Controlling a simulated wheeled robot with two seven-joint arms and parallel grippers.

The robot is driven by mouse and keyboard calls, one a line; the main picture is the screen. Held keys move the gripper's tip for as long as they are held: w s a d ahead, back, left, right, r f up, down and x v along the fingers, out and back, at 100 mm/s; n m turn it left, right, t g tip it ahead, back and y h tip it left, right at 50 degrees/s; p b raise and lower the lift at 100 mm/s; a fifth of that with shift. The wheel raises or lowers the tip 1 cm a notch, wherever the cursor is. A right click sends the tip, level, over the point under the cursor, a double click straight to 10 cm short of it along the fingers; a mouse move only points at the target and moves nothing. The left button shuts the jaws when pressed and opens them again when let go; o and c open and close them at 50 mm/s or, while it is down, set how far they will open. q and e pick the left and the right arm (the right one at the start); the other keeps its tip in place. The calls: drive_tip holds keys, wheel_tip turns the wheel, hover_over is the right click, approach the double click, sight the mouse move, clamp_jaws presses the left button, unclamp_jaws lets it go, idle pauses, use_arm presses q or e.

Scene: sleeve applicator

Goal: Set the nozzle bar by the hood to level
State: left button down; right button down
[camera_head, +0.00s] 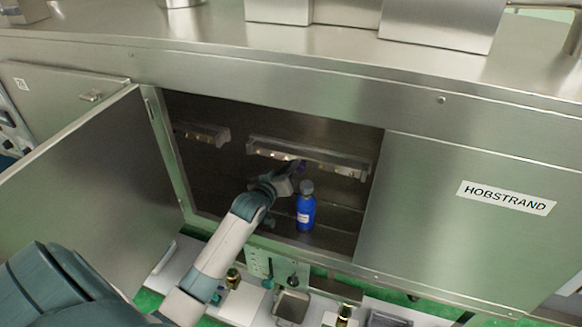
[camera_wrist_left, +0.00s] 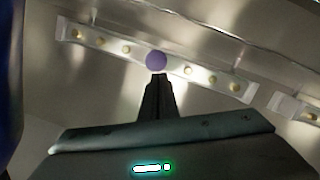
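The nozzle bar (camera_head: 272,148) is a pale metal strip with several small brass nozzles, inside the open cabinet. In the left wrist view the bar (camera_wrist_left: 110,43) slopes down to the right across the picture; I cannot tell its true tilt. A round purple knob (camera_wrist_left: 156,60) sits at its middle. My left gripper (camera_head: 297,168) reaches into the cabinet, just under the bar. In the left wrist view its fingers (camera_wrist_left: 157,78) are together, with their tips at the knob's lower edge; I cannot tell whether they touch it. My right gripper is out of view.
A blue bottle (camera_head: 306,212) stands right of my left gripper. Another nozzle bar (camera_head: 202,134) is further left. The open cabinet door (camera_head: 95,190) stands left of my arm; a closed panel labelled HOBSTRAND (camera_head: 460,225) is right. Fittings lie on the lower ledge.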

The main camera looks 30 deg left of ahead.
use_arm(q)
drive_tip(key=shift+s+d+f, duration=0.1)
drive_tip(key=shift+f, duration=0.35)
drive_tip(key=shift+r, duration=0.1)
drive_tip(key=shift+r, duration=0.55)
drive_tip(key=d+r+b, duration=0.4)
drive_tip(key=d+r, duration=0.6)
drive_tip(key=d, duration=0.1)
drive_tip(key=shift+w+d+r, duration=0.2)
drive_tip(key=shift+r, duration=0.1)
